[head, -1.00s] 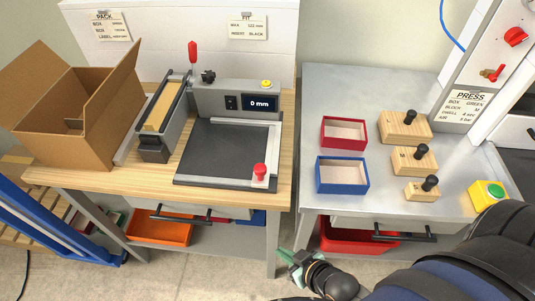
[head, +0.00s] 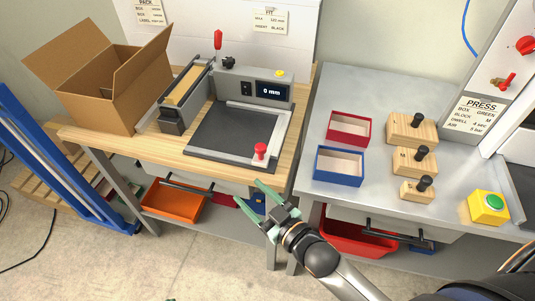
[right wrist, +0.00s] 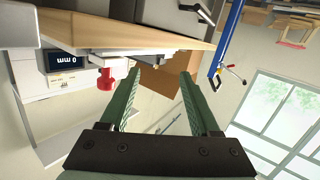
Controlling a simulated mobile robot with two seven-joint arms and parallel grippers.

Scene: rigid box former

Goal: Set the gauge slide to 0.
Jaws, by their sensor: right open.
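The gauge (head: 235,125) stands on the wooden bench, with a dark plate, a pale slide bar (head: 279,132) and a red knob (head: 261,150) at its front right corner. Its display (head: 271,91) reads 0 mm. My right gripper (head: 252,199) is open and empty, in front of the bench edge, below and apart from the knob. The right wrist view shows its green fingers (right wrist: 157,82) spread, with the red knob (right wrist: 105,78) beyond and to the left. A small green tip at the bottom edge of the head view may be my left gripper (head: 170,299).
An open cardboard box (head: 115,95) stands at the bench's left. A metal table (head: 350,95) on the right bears a red tray (head: 349,128), a blue tray (head: 340,166), wooden blocks and a green button (head: 495,202). Drawer handles stick out below both tops.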

